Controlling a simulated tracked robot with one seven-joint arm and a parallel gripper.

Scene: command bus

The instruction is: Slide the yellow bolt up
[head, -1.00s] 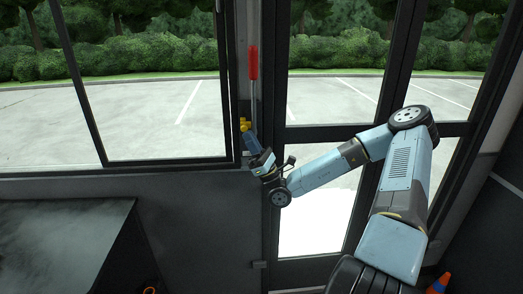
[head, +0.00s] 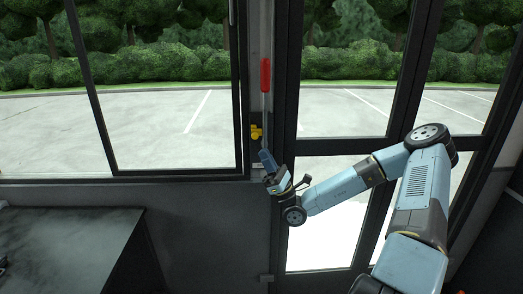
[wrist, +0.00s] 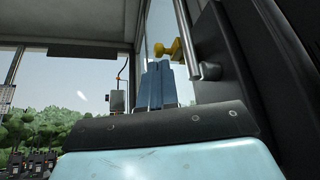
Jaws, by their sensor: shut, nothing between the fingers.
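The yellow bolt (head: 256,132) is on the dark post between the side window and the door, beside the lower part of a grey rod. In the wrist view, its yellow knob (wrist: 175,49) shows just above and slightly right of my fingertips. My gripper (head: 266,155) is just below the bolt in the head view, pointing up at it. In the wrist view, my blue fingers (wrist: 157,64) are together with nothing between them. I cannot tell whether the fingertips touch the knob; a small gap seems to show.
A red handle (head: 265,75) tops the grey rod above the bolt. A metal bar (wrist: 189,38) and a dark frame stand close on the right in the wrist view. The glazed door (head: 343,95) is right of the post. A dark tabletop (head: 75,235) is at the lower left.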

